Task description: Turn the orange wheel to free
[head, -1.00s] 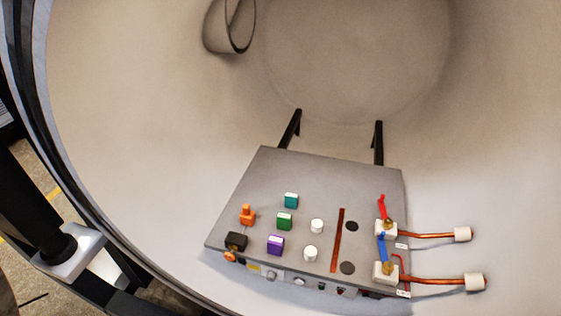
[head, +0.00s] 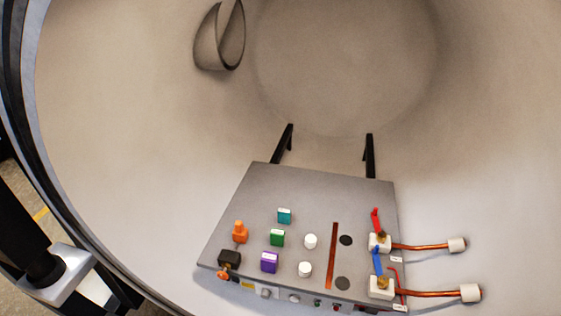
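A small orange part (head: 222,274), which looks like the orange wheel, sits at the front left edge of a grey panel (head: 290,187), just below a black block (head: 230,258). It is small and partly hidden by the panel's edge, so its turn position cannot be told. A second orange piece (head: 240,232), upright and knob-like, stands on the panel's top behind the black block. Neither of my grippers is in view.
The panel sits inside a large round pale chamber. It carries teal, green and purple blocks (head: 269,262), white cylinders, and red and blue levers (head: 377,260) at right. Copper rods (head: 425,294) stick out right. A black post with a silver block (head: 60,274) stands at lower left.

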